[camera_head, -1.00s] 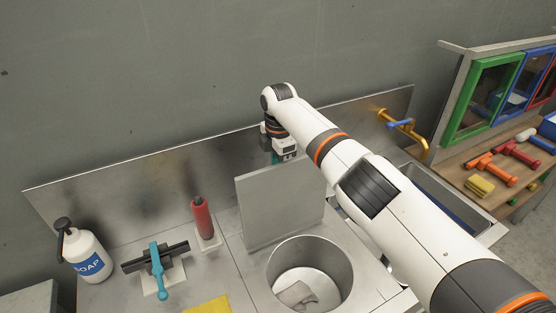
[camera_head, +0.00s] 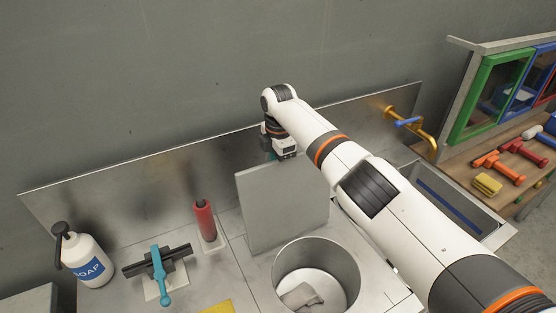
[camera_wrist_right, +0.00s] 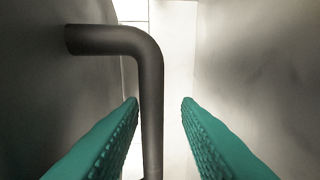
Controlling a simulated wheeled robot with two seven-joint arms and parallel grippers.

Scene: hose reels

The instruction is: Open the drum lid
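The drum lid (camera_head: 283,208) is a flat grey square panel in the head view. It stands raised, close to upright, behind the round drum opening (camera_head: 316,270). The opening is uncovered, and a crumpled grey cloth (camera_head: 300,296) lies inside. My right gripper (camera_head: 274,156) is at the lid's top edge, on its far side, with its fingers mostly hidden by the lid. In the right wrist view its teal fingers (camera_wrist_right: 160,100) are apart. A dark bent handle bar (camera_wrist_right: 150,95) runs between them, nearer the left finger, with a gap to the right finger. My left gripper is not in view.
A metal backsplash (camera_head: 130,190) and grey wall stand behind the lid. A soap bottle (camera_head: 85,258), a teal-handled squeegee (camera_head: 160,275) and a red bottle (camera_head: 204,220) stand left of the drum. A sink (camera_head: 450,195) with a brass tap (camera_head: 415,130) lies right, beyond my arm.

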